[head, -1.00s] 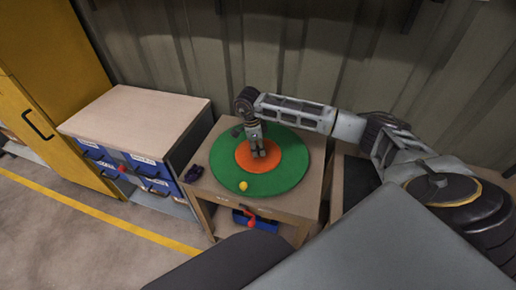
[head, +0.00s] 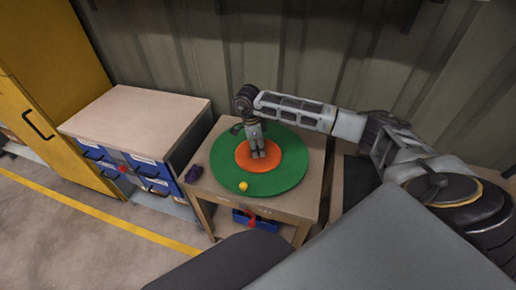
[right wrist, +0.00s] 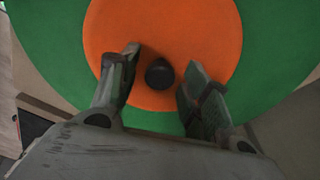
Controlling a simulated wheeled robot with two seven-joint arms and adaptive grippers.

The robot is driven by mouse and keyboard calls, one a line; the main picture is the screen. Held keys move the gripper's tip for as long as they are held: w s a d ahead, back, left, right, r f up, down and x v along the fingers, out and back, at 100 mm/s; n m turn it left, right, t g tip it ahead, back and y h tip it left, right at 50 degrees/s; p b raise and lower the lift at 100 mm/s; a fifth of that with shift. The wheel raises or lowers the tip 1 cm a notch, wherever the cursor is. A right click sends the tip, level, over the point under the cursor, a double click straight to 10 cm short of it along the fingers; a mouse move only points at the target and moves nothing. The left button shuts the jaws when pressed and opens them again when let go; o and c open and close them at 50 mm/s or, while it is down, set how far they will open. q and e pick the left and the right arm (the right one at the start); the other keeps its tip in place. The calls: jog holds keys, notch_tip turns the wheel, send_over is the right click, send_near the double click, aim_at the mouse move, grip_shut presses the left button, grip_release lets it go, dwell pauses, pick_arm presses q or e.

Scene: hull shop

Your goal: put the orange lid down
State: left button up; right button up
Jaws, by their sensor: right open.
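The orange lid (head: 247,164) is a flat round disc lying on a green round mat (head: 283,178) on a small wooden table. In the right wrist view the lid (right wrist: 205,35) has a dark round knob (right wrist: 160,73) at its middle. My right gripper (head: 258,156) points down over the lid. In the right wrist view its two fingers (right wrist: 158,78) are apart, one on each side of the knob, with gaps showing between them and the knob. The head view does not show the knob clearly. My left gripper is not in view.
A small yellow ball (head: 243,186) sits near the mat's front edge. A dark purple object (head: 193,174) lies on the table's left side. A blue bin (head: 262,223) is below the tabletop. A cabinet (head: 137,118) with blue drawers stands left; its top is bare.

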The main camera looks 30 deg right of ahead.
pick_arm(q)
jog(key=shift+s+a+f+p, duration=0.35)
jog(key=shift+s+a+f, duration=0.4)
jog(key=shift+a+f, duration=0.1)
pick_arm(e)
notch_tip(320, 180, up, 11)
jog(key=a, duration=0.1)
jog(key=shift+w+a, duration=0.25)
jog(key=shift+w, duration=0.15)
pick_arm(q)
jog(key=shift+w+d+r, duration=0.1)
